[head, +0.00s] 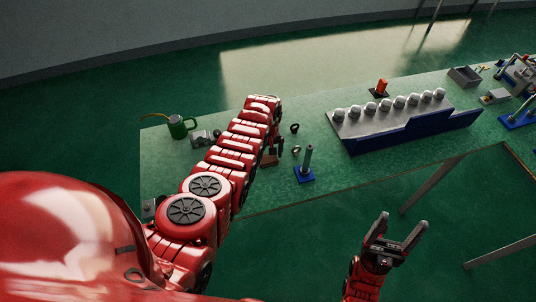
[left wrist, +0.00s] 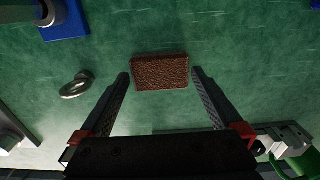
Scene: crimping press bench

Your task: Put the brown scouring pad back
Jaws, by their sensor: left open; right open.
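The brown scouring pad (left wrist: 160,72) lies flat on the green bench top in the left wrist view. In the head view the pad (head: 268,161) shows in part beside my left arm. My left gripper (left wrist: 159,76) is open, with one fingertip on each side of the pad and visible gaps to it. In the head view my left gripper (head: 276,146) is partly hidden by its own arm. My right gripper (head: 397,228) is open and empty, in front of the bench's near edge.
A post on a blue base (head: 305,172) stands right of the pad. Dark rings (head: 295,128) lie nearby, one also in the left wrist view (left wrist: 76,85). A blue rack with several pale round-topped pieces (head: 390,130) is further right.

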